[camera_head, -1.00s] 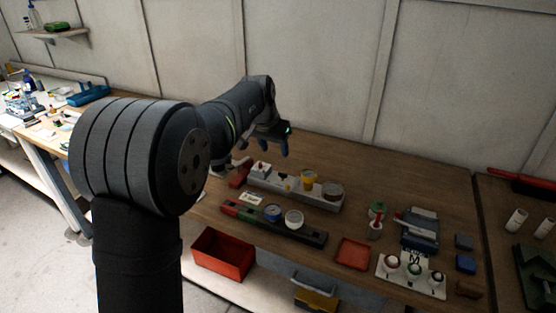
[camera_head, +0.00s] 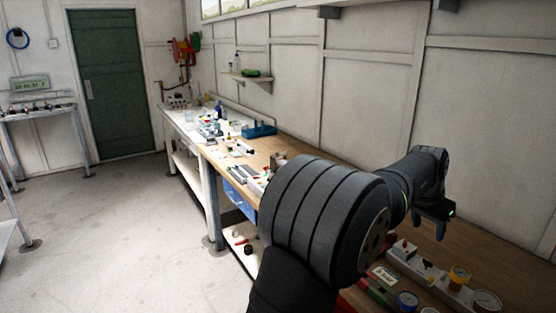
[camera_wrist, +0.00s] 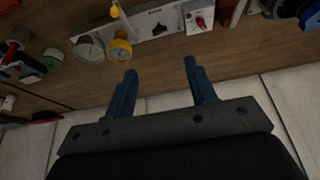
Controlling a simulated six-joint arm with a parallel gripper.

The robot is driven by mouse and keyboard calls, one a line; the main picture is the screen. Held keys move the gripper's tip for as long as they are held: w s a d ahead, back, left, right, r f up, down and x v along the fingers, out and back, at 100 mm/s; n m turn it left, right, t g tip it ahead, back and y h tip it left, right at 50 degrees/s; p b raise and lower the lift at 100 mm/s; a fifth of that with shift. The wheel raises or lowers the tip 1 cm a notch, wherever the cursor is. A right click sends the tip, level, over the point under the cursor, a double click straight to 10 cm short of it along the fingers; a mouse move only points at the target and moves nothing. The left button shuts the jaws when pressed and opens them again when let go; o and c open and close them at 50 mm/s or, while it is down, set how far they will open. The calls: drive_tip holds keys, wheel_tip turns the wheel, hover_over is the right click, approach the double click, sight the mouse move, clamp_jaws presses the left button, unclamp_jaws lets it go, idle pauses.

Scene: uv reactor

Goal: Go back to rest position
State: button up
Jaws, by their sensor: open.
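My gripper (camera_wrist: 160,84) is open and empty in the wrist view, its two blue fingers spread apart above the workbench. In the head view my gripper (camera_head: 438,228) hangs at the right, above the bench, at the end of my bent arm. A grey panel (camera_head: 419,264) with a red-handled switch, yellow-ringed gauge and another round gauge lies below it. In the wrist view the same panel (camera_wrist: 160,26) is at the top, beyond the fingertips and apart from them.
The wooden bench (camera_head: 500,257) runs along the panelled wall. Small equipment and a blue tray (camera_head: 259,130) stand farther along. A shelf (camera_head: 246,78) is on the wall. A green door (camera_head: 112,85) and open floor (camera_head: 110,220) are at the left.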

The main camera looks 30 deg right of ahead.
sight(428, 261)
drive_tip(key=x, duration=1.5)
drive_tip(key=shift+r, duration=0.1)
drive_tip(key=o, duration=1)
drive_tip(key=shift+s, duration=0.1)
drive_tip(key=shift+o, duration=0.2)
drive_tip(key=shift+w+d+r, duration=0.1)
drive_tip(key=shift+d+r, duration=0.05)
drive_tip(key=shift+r, duration=0.45)
drive_tip(key=shift+w+d+r, duration=0.1)
drive_tip(key=shift+d+r, duration=0.1)
drive_tip(key=shift+r, duration=0.35)
drive_tip(key=shift+o, duration=0.2)
drive_tip(key=w+a+r+n+t+y, duration=0.1)
drive_tip(key=w+r+n, duration=0.4)
drive_tip(key=r+n, duration=0.2)
drive_tip(key=shift+a+r, duration=0.2)
drive_tip(key=shift+a, duration=0.1)
drive_tip(key=w+a+r+n+t+y, duration=0.1)
drive_tip(key=w+a+r+n, duration=0.15)
drive_tip(key=r+n, duration=0.3)
drive_tip(key=w+a+r+n+y, duration=0.1)
drive_tip(key=w+a+r+n, duration=0.1)
drive_tip(key=w+r+n, duration=0.3)
drive_tip(key=s+a+x, duration=0.1)
drive_tip(key=x, duration=0.9)
drive_tip(key=shift+s+d+f+n, duration=0.2)
drive_tip(key=shift+s+d+n, duration=0.05)
drive_tip(key=shift+d+n, duration=0.2)
